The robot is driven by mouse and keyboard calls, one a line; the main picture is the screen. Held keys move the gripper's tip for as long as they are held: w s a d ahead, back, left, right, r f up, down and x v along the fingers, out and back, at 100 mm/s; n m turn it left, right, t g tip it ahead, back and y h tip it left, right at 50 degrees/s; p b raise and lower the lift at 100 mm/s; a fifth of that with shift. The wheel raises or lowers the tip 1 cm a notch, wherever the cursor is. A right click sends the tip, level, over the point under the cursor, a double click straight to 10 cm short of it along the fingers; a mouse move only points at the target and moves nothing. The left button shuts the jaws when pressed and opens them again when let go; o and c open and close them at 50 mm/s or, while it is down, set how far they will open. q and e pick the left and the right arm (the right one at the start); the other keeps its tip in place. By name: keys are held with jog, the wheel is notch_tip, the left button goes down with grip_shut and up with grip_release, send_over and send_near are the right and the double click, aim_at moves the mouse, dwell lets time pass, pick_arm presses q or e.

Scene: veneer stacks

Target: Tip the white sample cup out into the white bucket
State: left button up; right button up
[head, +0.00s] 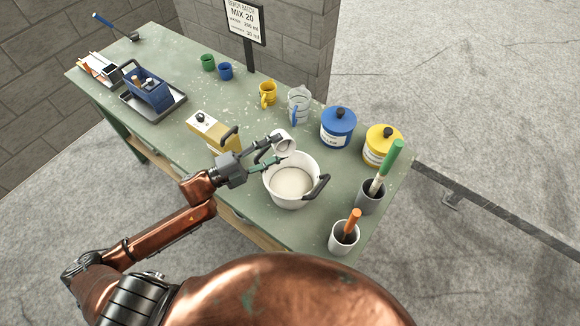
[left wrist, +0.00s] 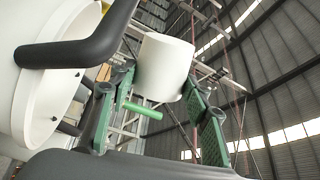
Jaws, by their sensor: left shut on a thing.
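The white sample cup (head: 285,144) is held by my left gripper (head: 275,150) just above the back left rim of the white bucket (head: 291,203). The cup looks tilted; I cannot tell what is in it. In the left wrist view the cup (left wrist: 165,68) sits between the green-padded fingers of my left gripper (left wrist: 160,105). The white bucket (left wrist: 30,110) fills the left of that view, with a dark handle across it. In the head view pale material shows inside the bucket. My right gripper is not in view.
A yellow-and-white container (head: 213,131) stands left of the bucket. A clear jug (head: 299,103), a blue lidded jar (head: 338,127) and a yellow lidded jar (head: 381,146) stand behind. Grey (head: 369,197) and white (head: 343,240) tool holders stand at right, near the table edge.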

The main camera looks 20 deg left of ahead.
pick_arm(q)
jog(key=shift+s+d+r+m, duration=0.1)
jog(key=shift+s+d+m, duration=0.25)
jog(key=shift+m, duration=0.15)
jog(key=shift+s+d+r+m+h, duration=0.15)
jog(key=shift+m+h, duration=0.15)
jog(key=shift+m, duration=0.7)
jog(key=shift+s+d+r+m+g+b, duration=0.1)
jog(key=shift+s+m+g+b, duration=0.2)
jog(key=shift+m, duration=0.55)
jog(key=shift+s+d+r+m+g+b, duration=0.15)
jog(key=shift+m+b, duration=0.25)
jog(key=shift+m, duration=0.45)
dwell(0.6)
jog(key=shift+s+d+m+g+h+b, duration=0.1)
jog(key=shift+d+m+g+h+b, duration=0.15)
jog(key=shift+m, duration=0.65)
jog(key=shift+s+m+g+h+b, duration=0.1)
jog(key=shift+m+b, duration=0.25)
jog(key=shift+m, duration=0.55)
dwell(0.7)
